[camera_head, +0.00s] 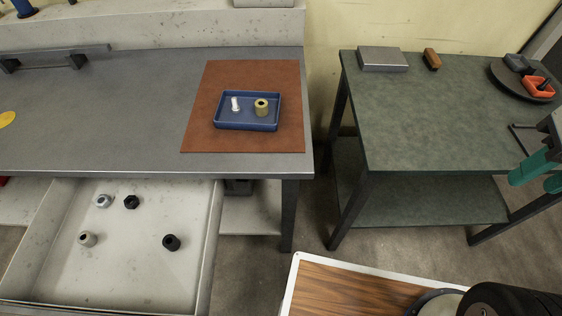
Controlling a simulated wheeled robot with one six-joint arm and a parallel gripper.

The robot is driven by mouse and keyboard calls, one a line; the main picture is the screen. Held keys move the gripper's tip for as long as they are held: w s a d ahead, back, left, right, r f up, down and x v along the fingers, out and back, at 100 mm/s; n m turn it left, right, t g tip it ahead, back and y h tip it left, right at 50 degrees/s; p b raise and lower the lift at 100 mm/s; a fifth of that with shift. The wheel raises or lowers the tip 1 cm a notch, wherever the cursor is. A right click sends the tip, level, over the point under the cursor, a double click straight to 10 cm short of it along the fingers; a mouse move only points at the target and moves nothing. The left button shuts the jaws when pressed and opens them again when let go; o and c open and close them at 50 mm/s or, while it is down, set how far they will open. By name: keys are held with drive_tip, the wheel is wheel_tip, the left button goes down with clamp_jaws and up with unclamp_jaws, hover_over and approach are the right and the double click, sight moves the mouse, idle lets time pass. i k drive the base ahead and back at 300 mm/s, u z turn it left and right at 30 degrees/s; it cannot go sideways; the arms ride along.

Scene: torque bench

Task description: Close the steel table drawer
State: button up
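The steel table (120,120) fills the left side. Its drawer (125,262) is pulled out toward the camera below the front edge, and its front end runs to the bottom of the picture. In the drawer lie a light hex nut (103,201), a black nut (131,202), a beige fitting (87,239) and a black fitting (171,242). My gripper (535,182) shows only partly at the right edge, over the green table. Its two teal fingers stand apart with nothing seen between them. It is far from the drawer.
A blue tray (225,124) with a white piece and a brass one sits on a brown mat (200,135). The green table (430,120) holds a grey box (382,58), a wooden block (432,59) and a round plate (508,84). A floor gap separates the tables.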

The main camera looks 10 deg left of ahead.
sight(129, 270)
drive_tip(key=u, duration=2.7)
drive_tip(key=k, duration=1.25)
drive_tip(key=u, duration=0.55)
drive_tip(key=i, duration=1.35)
drive_tip(key=z, duration=0.45)
